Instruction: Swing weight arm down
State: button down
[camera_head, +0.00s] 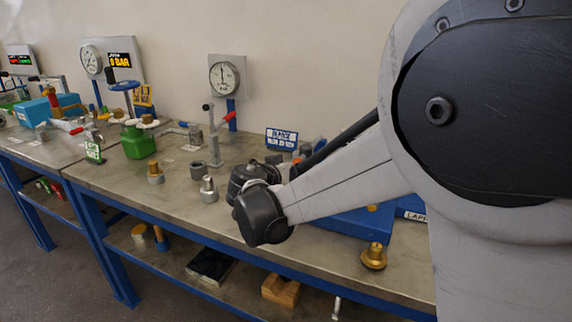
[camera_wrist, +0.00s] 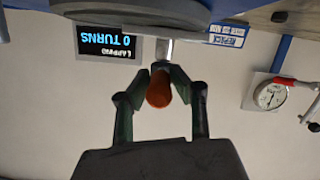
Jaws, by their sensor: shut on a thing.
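In the wrist view, which is upside down, my gripper (camera_wrist: 161,78) is shut on an orange-brown rounded knob (camera_wrist: 159,94), one dark green finger on each side. A short silver rod (camera_wrist: 166,52) runs from the knob towards a large grey rounded body (camera_wrist: 140,14) at the top of the picture. I cannot tell whether this rod is the weight arm. In the head view my own arm hides the gripper and most of that spot; blue equipment (camera_head: 352,223) shows below my arm.
A display reading "LAPPING 0 TURNS" (camera_wrist: 109,42) and a "REPACK" sign (camera_wrist: 227,34) are near the gripper. A gauge (camera_head: 224,76) is on the wall side. Loose fittings (camera_head: 209,189) and a green valve (camera_head: 138,141) stand on the bench. A brass part (camera_head: 374,256) sits near the front edge.

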jog(key=shift+f, duration=0.15)
dwell(0.3)
jog(key=c, duration=1.5)
grip_release()
jog(key=shift+c, duration=0.2)
jog(key=v, duration=0.7)
jog(key=shift+s, duration=0.2)
jog(key=shift+a, duration=0.15)
